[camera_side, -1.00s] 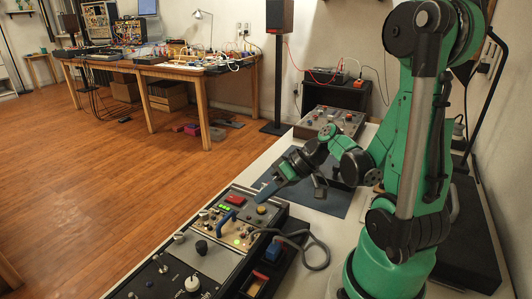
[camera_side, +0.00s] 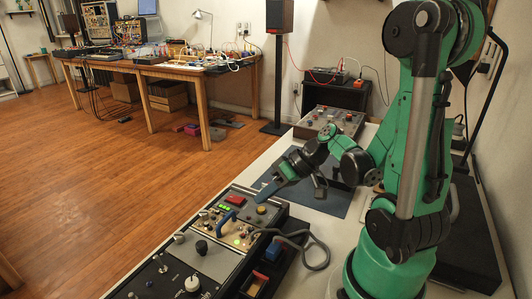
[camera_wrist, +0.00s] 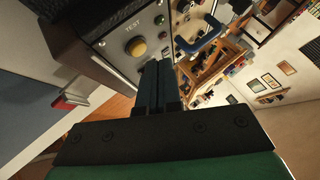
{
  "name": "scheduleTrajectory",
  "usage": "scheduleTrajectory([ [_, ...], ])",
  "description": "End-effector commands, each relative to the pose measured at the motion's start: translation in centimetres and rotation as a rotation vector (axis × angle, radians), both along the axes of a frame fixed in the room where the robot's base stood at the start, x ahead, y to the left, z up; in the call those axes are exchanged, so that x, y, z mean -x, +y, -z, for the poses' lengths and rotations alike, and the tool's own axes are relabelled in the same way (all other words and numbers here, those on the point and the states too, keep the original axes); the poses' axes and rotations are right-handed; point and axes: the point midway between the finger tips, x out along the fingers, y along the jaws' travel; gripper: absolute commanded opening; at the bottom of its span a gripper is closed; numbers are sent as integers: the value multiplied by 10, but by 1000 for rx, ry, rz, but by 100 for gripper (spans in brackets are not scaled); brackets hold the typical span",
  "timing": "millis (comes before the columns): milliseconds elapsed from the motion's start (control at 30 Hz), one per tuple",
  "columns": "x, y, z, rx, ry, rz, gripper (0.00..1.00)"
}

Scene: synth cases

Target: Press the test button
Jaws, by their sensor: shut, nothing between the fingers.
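The test button is a round yellow button (camera_wrist: 136,46) on a grey panel in the wrist view, next to the printed word TEST. My gripper (camera_wrist: 158,65) is shut and empty, its dark fingers together. In that view its tips lie just below and right of the button, and the button is not covered. I cannot tell the exact gap between them. In the side view my gripper (camera_side: 262,196) is tilted down over the far right part of the control console (camera_side: 218,262), seemingly apart from its surface.
The console carries a blue handle (camera_side: 226,217), a red button (camera_side: 234,199), green lights and several knobs. A grey cable (camera_side: 322,247) loops beside it over the bench. A dark blue mat (camera_side: 330,205) lies behind my gripper. Another panel box (camera_side: 331,121) stands farther back.

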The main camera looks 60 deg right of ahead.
Motion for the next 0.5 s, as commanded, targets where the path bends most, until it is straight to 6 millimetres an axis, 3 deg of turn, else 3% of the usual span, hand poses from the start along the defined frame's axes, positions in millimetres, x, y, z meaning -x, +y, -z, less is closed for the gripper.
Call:
scheduleTrajectory([
  [500,0,0,8,0,0,0,0],
])
